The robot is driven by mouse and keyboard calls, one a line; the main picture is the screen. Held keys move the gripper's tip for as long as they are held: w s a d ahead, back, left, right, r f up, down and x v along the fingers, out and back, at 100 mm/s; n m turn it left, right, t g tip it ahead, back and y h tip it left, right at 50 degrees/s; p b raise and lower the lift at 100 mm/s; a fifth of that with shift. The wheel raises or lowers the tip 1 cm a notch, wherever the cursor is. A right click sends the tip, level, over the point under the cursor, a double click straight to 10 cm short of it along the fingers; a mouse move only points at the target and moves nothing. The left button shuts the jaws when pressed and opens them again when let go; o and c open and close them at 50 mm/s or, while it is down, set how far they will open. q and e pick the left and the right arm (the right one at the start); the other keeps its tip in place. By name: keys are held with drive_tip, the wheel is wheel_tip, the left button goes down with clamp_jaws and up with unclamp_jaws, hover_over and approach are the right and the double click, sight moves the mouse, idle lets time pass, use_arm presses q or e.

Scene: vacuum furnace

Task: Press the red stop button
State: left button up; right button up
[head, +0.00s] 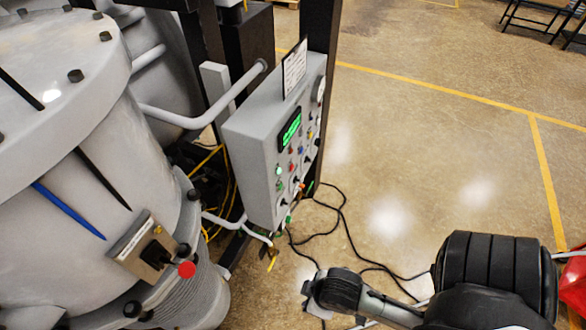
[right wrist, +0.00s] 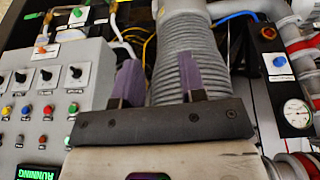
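The grey control box (head: 255,150) stands at the centre of the head view, its face turned right, with a lit green display and several small buttons and knobs. In the right wrist view the panel (right wrist: 85,150) is at left. A red button (right wrist: 48,110) sits there in a row with yellow, green and blue ones, above a display reading "RUNNING". My right gripper (right wrist: 161,80) is open and empty, its two purple-padded fingers apart in front of a ribbed hose, to the right of the red button and not touching it. My left gripper is not in view.
A large grey furnace vessel (head: 70,130) fills the left of the head view, with a red-knobbed lever (head: 187,269). Black cables (head: 345,215) lie on the floor. A pressure gauge (right wrist: 297,113) is at right in the wrist view. Floor right of the box is mostly clear.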

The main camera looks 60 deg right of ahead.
drive_tip(key=shift+a, duration=0.1)
clamp_jaws()
idle(0.5)
idle(0.9)
